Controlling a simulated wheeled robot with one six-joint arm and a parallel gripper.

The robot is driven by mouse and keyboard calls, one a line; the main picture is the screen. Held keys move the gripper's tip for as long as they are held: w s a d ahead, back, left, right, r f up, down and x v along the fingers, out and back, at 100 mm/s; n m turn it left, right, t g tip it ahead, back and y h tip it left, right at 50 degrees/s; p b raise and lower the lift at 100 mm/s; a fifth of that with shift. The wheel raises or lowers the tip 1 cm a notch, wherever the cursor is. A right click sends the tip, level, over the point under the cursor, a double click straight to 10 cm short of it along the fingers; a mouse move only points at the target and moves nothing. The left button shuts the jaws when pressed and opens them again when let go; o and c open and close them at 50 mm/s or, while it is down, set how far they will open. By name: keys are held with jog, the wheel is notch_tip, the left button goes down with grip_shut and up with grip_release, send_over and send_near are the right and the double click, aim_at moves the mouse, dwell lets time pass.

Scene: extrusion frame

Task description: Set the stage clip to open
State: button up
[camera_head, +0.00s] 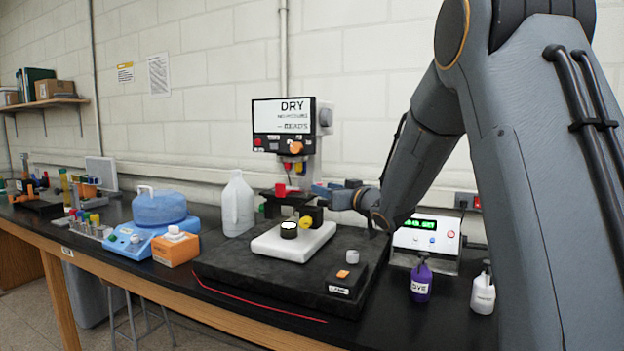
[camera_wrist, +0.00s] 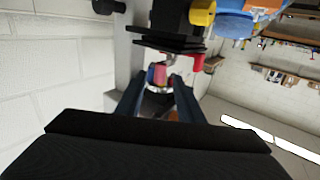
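The microscope (camera_head: 284,125) stands on a dark slab, with a "DRY" screen above its objectives (camera_head: 294,166). A red lever-like part, likely the stage clip (camera_head: 281,189), shows at the dark stage (camera_head: 287,200); in the wrist view a small red part (camera_wrist: 198,62) shows beside the stage (camera_wrist: 168,42). Whether the clip is open or closed I cannot tell. My gripper (camera_head: 318,189) is just right of the red part, near stage height. In the wrist view my gripper (camera_wrist: 157,88) has its two blue fingers apart, with the coloured objectives (camera_wrist: 158,74) visible beyond the gap. No grip on anything shows.
A yellow knob (camera_head: 306,222) sits below the stage. A white jug (camera_head: 238,205) and orange box (camera_head: 176,247) stand left; a meter (camera_head: 427,235) and bottles (camera_head: 421,281) stand right.

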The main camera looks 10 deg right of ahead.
jog(key=p+x, duration=0.1)
jog(key=x, duration=0.5)
jog(key=shift+w+a+r+p, duration=0.1)
jog(key=shift+w+r+p, duration=0.15)
jog(key=shift+w+p, duration=0.1)
jog(key=shift+w+a, duration=0.25)
jog(key=shift+w, duration=0.35)
grip_shut()
